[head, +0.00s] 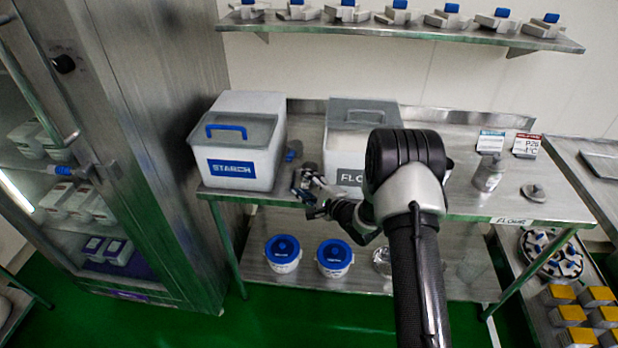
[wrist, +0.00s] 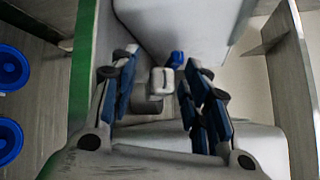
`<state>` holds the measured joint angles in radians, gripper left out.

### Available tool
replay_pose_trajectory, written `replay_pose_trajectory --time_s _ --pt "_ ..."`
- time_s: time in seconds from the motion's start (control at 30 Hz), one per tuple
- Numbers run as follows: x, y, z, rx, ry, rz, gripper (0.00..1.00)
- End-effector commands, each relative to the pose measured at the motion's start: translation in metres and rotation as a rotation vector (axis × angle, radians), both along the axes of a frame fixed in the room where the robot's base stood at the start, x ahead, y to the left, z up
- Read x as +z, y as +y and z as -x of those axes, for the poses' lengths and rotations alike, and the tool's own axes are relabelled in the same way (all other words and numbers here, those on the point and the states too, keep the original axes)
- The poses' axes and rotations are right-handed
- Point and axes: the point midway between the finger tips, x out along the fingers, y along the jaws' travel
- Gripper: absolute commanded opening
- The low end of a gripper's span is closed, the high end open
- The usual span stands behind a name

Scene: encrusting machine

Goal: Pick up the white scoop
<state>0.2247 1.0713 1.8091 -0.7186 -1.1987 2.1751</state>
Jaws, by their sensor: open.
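My gripper (head: 306,190) is at the front edge of the steel table, between the STARCH bin and the FLOUR bin. In the wrist view my gripper (wrist: 161,66) is open, with one blue-padded finger on each side. A small whitish piece (wrist: 161,82), which looks like part of the white scoop, shows between the fingers, with a grey part below it. I cannot tell whether the fingers touch it. A small blue piece (wrist: 177,58) lies just beyond it. In the head view a small blue-grey item (head: 293,151) is beside the STARCH bin; the scoop is not clear there.
The STARCH bin (head: 235,168) stands left of my gripper and the FLOUR bin (head: 345,142) right, partly hidden by my arm. A metal shaker (head: 488,173) stands farther right. A steel cabinet (head: 150,130) stands left.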

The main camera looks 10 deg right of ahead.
Motion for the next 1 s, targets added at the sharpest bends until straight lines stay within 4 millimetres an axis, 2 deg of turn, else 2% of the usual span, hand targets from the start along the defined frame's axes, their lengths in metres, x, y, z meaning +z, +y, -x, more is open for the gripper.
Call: replay_pose_trajectory --time_s 0.07,0.7,1.0 --pt "0.0003 -0.0001 0.0001 0.0 0.0 0.0 0.43" --pt "0.0002 -0.0002 0.0004 0.0 0.0 0.001 0.0" --pt "0.0016 -0.0002 0.0 0.0 -0.003 0.001 0.0"
